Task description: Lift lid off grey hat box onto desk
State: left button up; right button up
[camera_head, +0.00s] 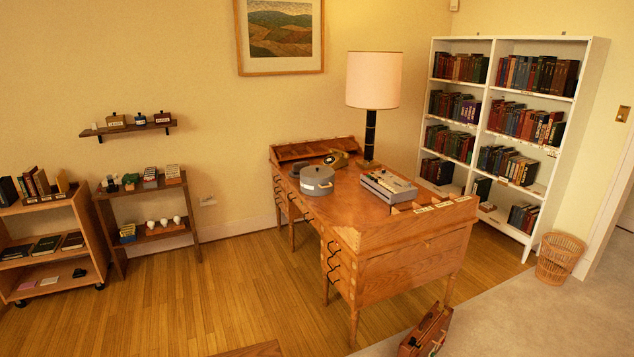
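A round grey box with a lighter lid (317,173) and what looks like a small knob on top stands on the wooden desk (358,205), near its left edge. It looks like the grey hat box (317,188), and the lid appears seated on it. Neither of my grippers shows in the head view, and nothing touches the box.
On the desk are a flat dark round thing (299,168), a telephone (337,159), a lamp (373,85) and a grey machine (388,186). Bare desktop lies in front of the box. A brown case (426,330) stands on the floor at the desk's near side.

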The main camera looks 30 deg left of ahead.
aim_at(312, 172)
jog(key=j+u, duration=0.65)
jog(key=u, duration=0.15)
jog(key=j+u, duration=0.4)
jog(key=i+j+u, duration=1.2)
jog(key=i+j+z, duration=0.2)
jog(key=i, duration=0.4)
jog(key=i+z, duration=0.2)
jog(key=i, duration=0.45)
jog(key=i+l+z, duration=0.15)
jog(key=i+z, duration=0.2)
jog(key=i, duration=0.15)
jog(key=i+z, duration=0.35)
jog(key=i, duration=0.2)
jog(key=i+j+z, duration=0.2)
jog(key=i+z, duration=0.15)
jog(key=i, duration=0.15)
jog(key=i+j+z, duration=0.4)
jog(key=i+l, duration=0.1)
